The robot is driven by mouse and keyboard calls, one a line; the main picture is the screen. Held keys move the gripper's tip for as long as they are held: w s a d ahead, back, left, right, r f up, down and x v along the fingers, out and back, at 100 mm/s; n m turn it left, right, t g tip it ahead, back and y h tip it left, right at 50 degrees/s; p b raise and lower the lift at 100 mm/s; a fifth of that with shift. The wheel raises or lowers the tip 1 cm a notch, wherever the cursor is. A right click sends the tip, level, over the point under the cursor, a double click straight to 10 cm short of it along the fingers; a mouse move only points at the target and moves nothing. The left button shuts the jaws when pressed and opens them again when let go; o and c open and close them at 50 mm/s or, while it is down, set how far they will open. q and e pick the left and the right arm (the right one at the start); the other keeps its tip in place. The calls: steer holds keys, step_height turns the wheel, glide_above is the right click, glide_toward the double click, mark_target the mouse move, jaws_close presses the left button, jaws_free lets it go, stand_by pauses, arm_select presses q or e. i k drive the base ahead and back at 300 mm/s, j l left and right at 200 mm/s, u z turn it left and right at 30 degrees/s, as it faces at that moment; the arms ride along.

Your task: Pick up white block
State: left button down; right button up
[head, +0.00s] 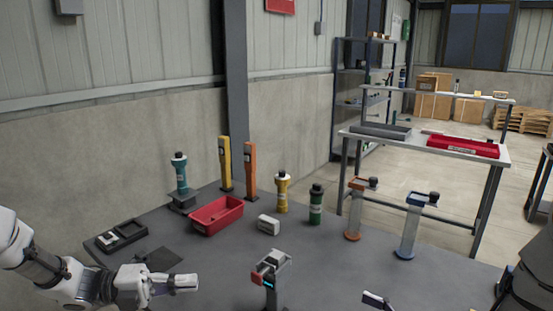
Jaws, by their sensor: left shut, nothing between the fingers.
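The white block (268,224) lies on the grey table (215,262), just right of the red bin (216,215) and in front of the yellow bottle. A small dark marking shows on its side. My left gripper (190,283) is low in the picture, to the left of and nearer than the block, clear of it. It points right and its fingers are shut with nothing between them. My right gripper does not show.
A small device (270,277) stands at the table's front. Yellow (282,192) and green (316,205) bottles stand behind and right of the block. Orange (355,208) and blue (410,228) dispensers stand farther right. A black tray (121,237) lies at left.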

mark_target(276, 258)
steer(key=k+j, duration=0.2)
steer(key=k, duration=0.3)
steer(key=k+j, duration=0.25)
steer(key=k, duration=0.2)
